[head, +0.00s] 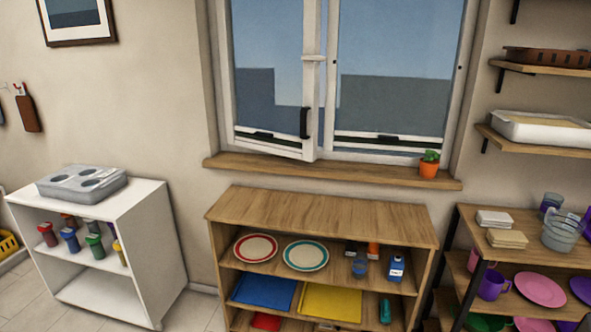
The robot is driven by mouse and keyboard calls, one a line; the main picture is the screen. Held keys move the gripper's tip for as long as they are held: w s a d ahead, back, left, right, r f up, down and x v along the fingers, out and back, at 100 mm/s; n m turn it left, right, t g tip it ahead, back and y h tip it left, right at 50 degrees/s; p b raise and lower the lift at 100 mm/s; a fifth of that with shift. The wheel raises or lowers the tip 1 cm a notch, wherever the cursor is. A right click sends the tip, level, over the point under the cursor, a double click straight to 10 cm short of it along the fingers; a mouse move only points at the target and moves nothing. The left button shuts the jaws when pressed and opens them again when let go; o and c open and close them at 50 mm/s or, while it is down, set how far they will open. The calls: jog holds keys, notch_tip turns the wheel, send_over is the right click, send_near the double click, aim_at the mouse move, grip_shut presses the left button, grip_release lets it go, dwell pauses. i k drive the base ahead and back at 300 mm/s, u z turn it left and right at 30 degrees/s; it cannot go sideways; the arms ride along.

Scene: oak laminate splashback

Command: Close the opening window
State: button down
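The window has two white-framed sashes above a wooden sill. The left sash (312,135) stands ajar, swung a little into the room from its left side. Its lower right corner reaches out over the sill (370,172). A black handle (304,122) is on the free right edge of this sash. The right sash (388,146) looks flush in the frame. My gripper is not in the head view.
A small potted plant (429,165) stands at the sill's right end. A wooden shelf unit (320,212) with a bare top stands below the window. A white cabinet (140,198) is at left. A low rack (462,222) and wall shelves (540,68) are at right.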

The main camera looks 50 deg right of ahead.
aim_at(308, 150)
jog(key=z, duration=0.15)
jog(key=i, duration=0.95)
jog(key=u, duration=0.05)
